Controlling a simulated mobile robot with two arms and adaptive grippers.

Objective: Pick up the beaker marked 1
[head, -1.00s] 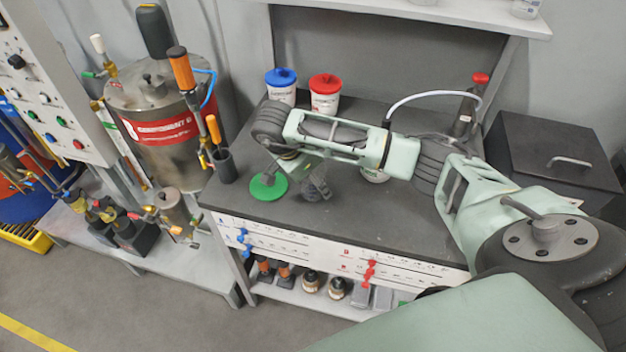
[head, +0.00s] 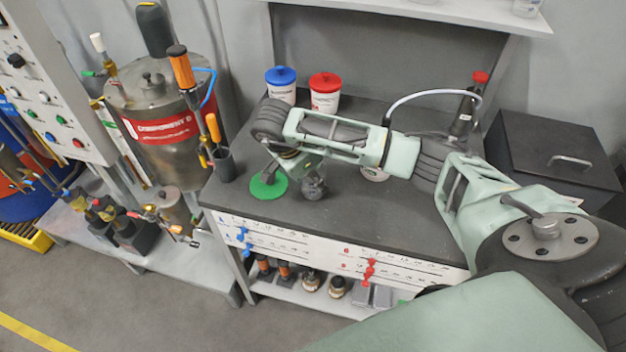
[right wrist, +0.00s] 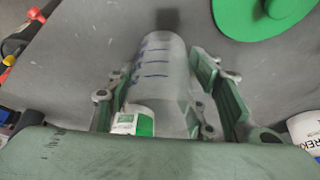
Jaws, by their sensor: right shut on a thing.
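My right gripper (head: 300,180) is over the dark bench top, just right of the green disc (head: 268,186). In the right wrist view the gripper (right wrist: 178,95) is shut on a clear beaker (right wrist: 160,70), with one finger on each side of it. The beaker has blue graduation marks and a green and white label. No number 1 can be read on it. In the head view the gripper and arm mostly hide the beaker. I cannot tell whether it touches the bench. My left gripper is not in view.
A blue-lidded tub (head: 281,84) and a red-lidded tub (head: 325,92) stand behind my right arm. A red-capped bottle (head: 468,105) and a dark lidded box (head: 555,160) are at the right. A steel tank (head: 160,105) stands left of the bench (head: 330,215).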

